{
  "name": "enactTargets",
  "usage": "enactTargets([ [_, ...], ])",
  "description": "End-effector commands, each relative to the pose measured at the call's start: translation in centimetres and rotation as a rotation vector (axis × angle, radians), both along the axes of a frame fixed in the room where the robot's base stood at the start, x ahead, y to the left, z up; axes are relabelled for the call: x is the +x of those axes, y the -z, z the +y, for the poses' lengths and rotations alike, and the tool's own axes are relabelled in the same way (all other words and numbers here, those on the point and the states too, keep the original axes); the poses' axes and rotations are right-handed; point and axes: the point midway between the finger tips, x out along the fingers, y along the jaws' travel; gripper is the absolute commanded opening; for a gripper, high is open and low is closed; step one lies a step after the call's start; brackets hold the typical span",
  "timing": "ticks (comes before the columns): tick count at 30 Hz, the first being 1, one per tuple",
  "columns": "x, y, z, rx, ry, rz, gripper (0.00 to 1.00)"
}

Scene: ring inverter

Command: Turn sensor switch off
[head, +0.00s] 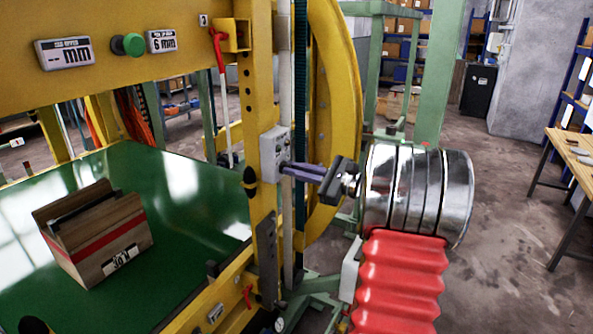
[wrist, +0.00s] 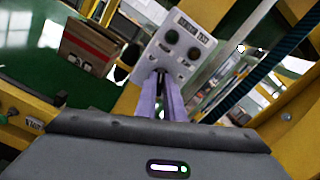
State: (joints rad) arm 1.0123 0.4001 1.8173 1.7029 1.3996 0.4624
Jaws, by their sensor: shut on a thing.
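The sensor switch panel (head: 273,153) is a small light-grey box on the yellow upright of the machine. In the wrist view the panel (wrist: 188,45) appears tilted, with a label along its top edge and two dark round parts below it. My gripper (head: 287,168) reaches it from the right with its purple fingers. In the wrist view my gripper's fingertips (wrist: 160,76) meet at the lower part of the panel, shut on the switch. The switch itself is mostly hidden between the fingers, so its position cannot be read.
A wooden box (head: 98,235) with a red stripe sits on the green table (head: 190,190) at left. Above are a display (head: 64,53), a green knob (head: 128,44) and a "6 mm" display (head: 161,41). A yellow ring (head: 343,100) stands behind my gripper.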

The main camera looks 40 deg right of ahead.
Motion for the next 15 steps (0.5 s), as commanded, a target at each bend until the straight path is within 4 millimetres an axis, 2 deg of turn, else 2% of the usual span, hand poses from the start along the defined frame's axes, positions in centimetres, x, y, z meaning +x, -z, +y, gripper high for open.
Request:
enactTargets([
  [7, -0.08, 0.32, -0.05, -0.158, 0.004, -0.051, 0.0],
  [15, -0.09, 0.38, 0.0, -0.238, 0.003, -0.079, 0.0],
])
